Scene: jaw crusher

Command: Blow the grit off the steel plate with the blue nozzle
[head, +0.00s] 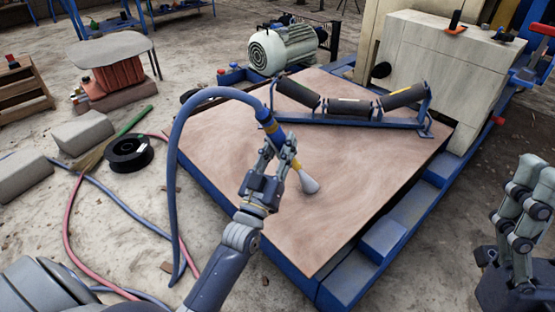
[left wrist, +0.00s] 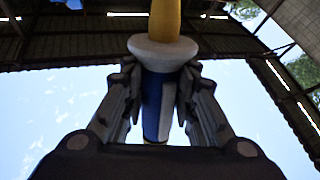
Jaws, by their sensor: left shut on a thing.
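The blue nozzle (head: 271,126) has a blue body, a yellow section and a pale flared tip. My left gripper (head: 280,152) is shut around its body and holds it over the steel plate (head: 360,170). The tip points down and right, towards the plate's middle; I cannot tell the exact gap. In the left wrist view the nozzle (left wrist: 158,88) sits between both fingers. The plate looks brownish with faint swirls; separate grit grains cannot be made out. My right gripper (head: 530,185) is raised at the right edge, clear of the plate; its finger gap is unclear.
A blue hose (head: 172,165) arches from the nozzle to the floor at left. A roller frame (head: 355,115) stands on the plate's far side, with a motor (head: 283,48) behind. A black reel (head: 129,154) and grey blocks (head: 84,132) lie left.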

